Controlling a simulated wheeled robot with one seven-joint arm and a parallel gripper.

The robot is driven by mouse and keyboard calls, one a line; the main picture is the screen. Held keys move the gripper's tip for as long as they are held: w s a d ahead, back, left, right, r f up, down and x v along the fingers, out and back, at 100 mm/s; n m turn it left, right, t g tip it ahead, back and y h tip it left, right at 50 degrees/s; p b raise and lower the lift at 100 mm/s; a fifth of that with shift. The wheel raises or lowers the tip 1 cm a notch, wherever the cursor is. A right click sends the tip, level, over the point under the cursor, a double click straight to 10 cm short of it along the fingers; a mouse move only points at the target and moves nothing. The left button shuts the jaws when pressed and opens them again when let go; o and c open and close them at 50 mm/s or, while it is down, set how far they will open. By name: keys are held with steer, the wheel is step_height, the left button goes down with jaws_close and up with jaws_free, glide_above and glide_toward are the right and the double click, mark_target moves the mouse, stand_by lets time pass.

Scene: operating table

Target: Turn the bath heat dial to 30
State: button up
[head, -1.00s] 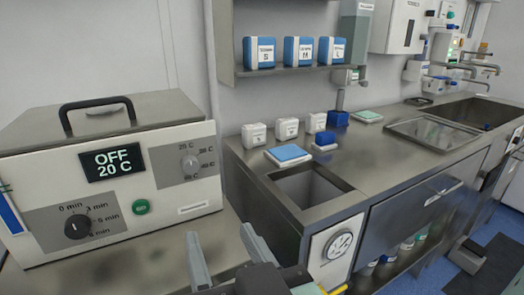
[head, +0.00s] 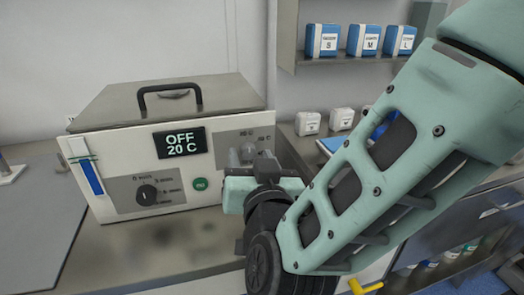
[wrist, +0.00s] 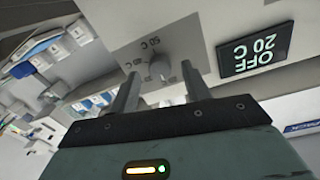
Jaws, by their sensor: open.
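The bath is a steel-lidded white box (head: 90,150) at the left in the head view. Its display (head: 180,142) reads OFF, 20 C, and shows upside down in the wrist view (wrist: 256,49). The heat dial (wrist: 159,70) is a grey knob on a grey panel, right of the display in the head view. My gripper (wrist: 160,80) is open and faces the panel, its two fingers on either side of the dial in the wrist view. I cannot tell whether they touch it. In the head view my gripper and arm partly cover the dial and its markings.
A black timer dial (head: 147,194) and a green button (head: 200,184) sit lower on the bath's front. A blue strip (head: 88,172) is at its left edge. Blue-and-white boxes (head: 364,40) stand on a shelf at the right. Bare counter lies before the bath.

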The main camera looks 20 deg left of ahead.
steer(key=shift+w+a, duration=0.1)
steer(key=shift+w, duration=0.1)
steer(key=shift+c, duration=0.3)
steer(key=c, duration=0.9)
steer(key=shift+c, duration=0.2)
